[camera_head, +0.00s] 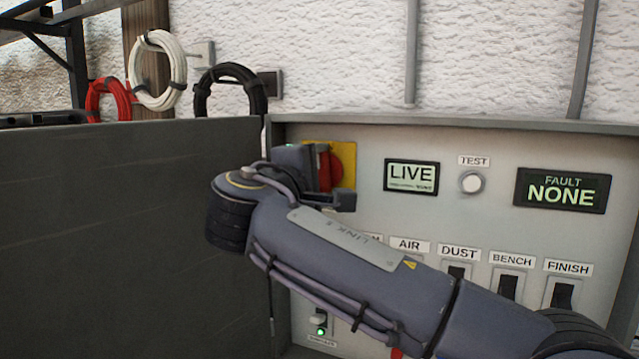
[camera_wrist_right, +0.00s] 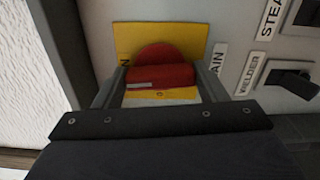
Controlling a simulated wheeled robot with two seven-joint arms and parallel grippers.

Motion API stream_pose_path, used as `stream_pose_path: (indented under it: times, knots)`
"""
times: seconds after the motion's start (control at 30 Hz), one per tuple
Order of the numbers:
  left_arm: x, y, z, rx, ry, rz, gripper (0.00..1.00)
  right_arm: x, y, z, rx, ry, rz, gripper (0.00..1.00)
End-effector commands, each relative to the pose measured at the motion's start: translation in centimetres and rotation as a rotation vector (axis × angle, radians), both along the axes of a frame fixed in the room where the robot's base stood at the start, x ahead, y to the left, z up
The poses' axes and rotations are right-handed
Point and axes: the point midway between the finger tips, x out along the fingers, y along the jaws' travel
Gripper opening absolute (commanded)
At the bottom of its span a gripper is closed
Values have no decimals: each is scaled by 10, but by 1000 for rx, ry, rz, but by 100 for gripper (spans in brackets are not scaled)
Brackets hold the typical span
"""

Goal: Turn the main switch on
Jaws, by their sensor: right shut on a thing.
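The main switch is a red rotary knob (camera_head: 336,172) on a yellow plate (camera_head: 347,153), at the upper left of the grey panel. My right gripper (camera_head: 322,170) reaches it from the front and hides part of it. In the right wrist view, the red handle (camera_wrist_right: 160,78) sits between the two fingers, and the gripper is shut on it. The handle lies crosswise between the fingers there; the plate's lettering is mostly covered. A display (camera_head: 411,176) beside the switch reads LIVE. My left gripper is not in view.
A FAULT display (camera_head: 562,190) reads NONE; a TEST button (camera_head: 472,182) is left of it. Black switches labelled AIR, DUST, BENCH and FINISH line the panel below, partly behind my right arm. A dark panel (camera_head: 120,220) stands at left. Cable coils (camera_head: 158,70) hang behind.

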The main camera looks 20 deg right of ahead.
Motion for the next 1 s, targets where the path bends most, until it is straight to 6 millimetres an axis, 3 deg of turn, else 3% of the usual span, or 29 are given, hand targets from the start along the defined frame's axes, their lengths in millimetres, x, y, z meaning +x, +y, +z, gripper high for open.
stream_pose_path:
  times: [0.8, 0.83, 1.0]
  knots:
    - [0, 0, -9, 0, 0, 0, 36, 0, 1, -2, 83, -87, 0, 43]
    - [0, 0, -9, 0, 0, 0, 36, 0, 1, -2, 84, -88, 0, 68]
    - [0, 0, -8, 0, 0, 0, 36, 0, 0, -1, 81, -87, 0, 87]
